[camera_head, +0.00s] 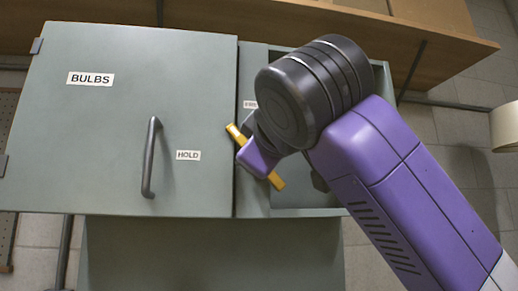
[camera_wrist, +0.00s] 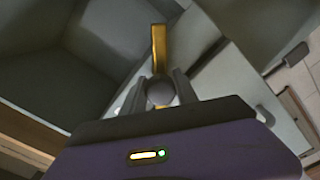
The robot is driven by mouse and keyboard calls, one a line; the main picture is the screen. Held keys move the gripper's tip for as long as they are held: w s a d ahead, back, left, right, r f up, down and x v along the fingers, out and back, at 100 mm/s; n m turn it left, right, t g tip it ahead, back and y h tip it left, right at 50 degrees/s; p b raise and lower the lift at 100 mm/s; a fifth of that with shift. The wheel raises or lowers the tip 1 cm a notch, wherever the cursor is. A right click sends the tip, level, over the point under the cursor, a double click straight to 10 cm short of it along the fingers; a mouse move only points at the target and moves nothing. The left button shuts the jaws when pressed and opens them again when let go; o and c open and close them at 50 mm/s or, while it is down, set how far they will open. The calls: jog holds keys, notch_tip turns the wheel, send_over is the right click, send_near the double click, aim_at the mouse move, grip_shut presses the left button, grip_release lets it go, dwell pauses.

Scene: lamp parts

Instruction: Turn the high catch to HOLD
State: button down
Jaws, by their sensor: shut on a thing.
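The catch is a yellow bar (camera_head: 277,182) on the cabinet's front, just right of the closed left door. It lies slanted, one end up and left at the door's right edge, the other down and right. In the wrist view the yellow bar (camera_wrist: 158,45) sticks out beyond a round grey hub. My gripper (camera_head: 258,155) is shut on the catch at its middle; in the wrist view its fingers (camera_wrist: 160,92) stand on either side of the hub. A HOLD label (camera_head: 188,155) is on the door. Another label (camera_head: 250,104) beside the catch is partly hidden by my wrist.
The grey-green door (camera_head: 110,120) bears a BULBS label (camera_head: 90,79) and a dark upright handle (camera_head: 150,158). Right of the catch is an open compartment (camera_head: 300,198), largely behind my arm. A wooden shelf (camera_head: 240,20) stands behind. A pale round object (camera_head: 505,127) is at the right edge.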

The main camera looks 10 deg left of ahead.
jog(key=n+p, duration=0.1)
jog(key=n, duration=0.2)
jog(key=n+p, duration=0.1)
jog(key=n, duration=0.2)
jog(key=shift+r+n, duration=0.2)
jog(key=shift+n, duration=0.1)
jog(key=shift+f+n+p, duration=0.1)
jog(key=shift+n+p, duration=0.6)
jog(key=shift+n, duration=0.9)
jog(key=c, duration=0.9)
grip_release()
jog(key=shift+c, duration=0.2)
jog(key=shift+s, duration=0.15)
jog(key=b+v, duration=0.2)
jog(key=v, duration=0.5)
jog(key=shift+s+b, duration=0.3)
jog(key=shift+b, duration=0.05)
jog(key=shift+d, duration=0.1)
